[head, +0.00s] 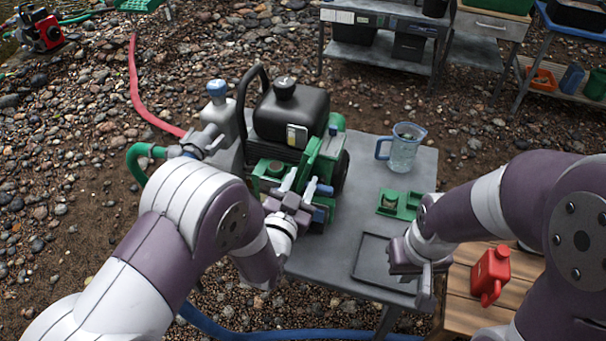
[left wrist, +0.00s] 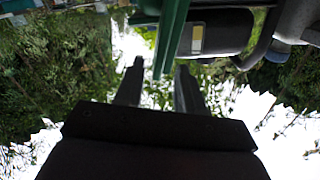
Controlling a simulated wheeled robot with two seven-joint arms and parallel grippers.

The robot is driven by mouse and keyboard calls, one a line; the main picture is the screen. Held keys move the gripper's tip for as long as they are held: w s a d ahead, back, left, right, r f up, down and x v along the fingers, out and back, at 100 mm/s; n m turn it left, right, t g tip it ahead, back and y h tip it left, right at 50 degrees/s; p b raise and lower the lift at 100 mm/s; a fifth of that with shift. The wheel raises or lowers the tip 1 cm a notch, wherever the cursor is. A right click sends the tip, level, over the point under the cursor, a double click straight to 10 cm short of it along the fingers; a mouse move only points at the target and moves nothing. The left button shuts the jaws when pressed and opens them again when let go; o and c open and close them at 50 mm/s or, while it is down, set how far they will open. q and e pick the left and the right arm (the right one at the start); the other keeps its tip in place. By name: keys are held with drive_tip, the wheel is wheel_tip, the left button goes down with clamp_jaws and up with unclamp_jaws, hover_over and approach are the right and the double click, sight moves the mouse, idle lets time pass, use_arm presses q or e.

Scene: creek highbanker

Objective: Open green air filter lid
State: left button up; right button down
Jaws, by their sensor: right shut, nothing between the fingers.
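A pump engine with a black tank (head: 292,112) stands on the grey table. Green parts on its near side include an upright green panel (head: 328,156), which looks like the air filter lid; I cannot tell its seam. My left gripper (head: 300,184) is open just in front of these green parts. In the left wrist view its two fingers (left wrist: 158,85) stand apart, with the edge of a green panel (left wrist: 172,35) between or just beyond their tips. Contact is unclear. My right gripper (head: 426,290) is shut and empty, above the black tray near the table's right front.
The grey table (head: 345,235) holds a clear jug with a blue handle (head: 403,146), a small green holder (head: 398,205) and a black tray (head: 368,262). A red can (head: 491,272) stands on a wooden surface at right. A green hose (head: 137,160) joins at left.

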use_arm(q)
drive_tip(key=shift+x, duration=1.15)
clamp_jaws()
drive_tip(key=a+n, duration=0.2)
drive_tip(key=w+a+r+n+b, duration=0.1)
drive_tip(key=n, duration=0.1)
unclamp_jaws()
drive_tip(key=shift+s, duration=0.1)
drive_tip(key=v, duration=1.2)
drive_tip(key=shift+s, duration=0.3)
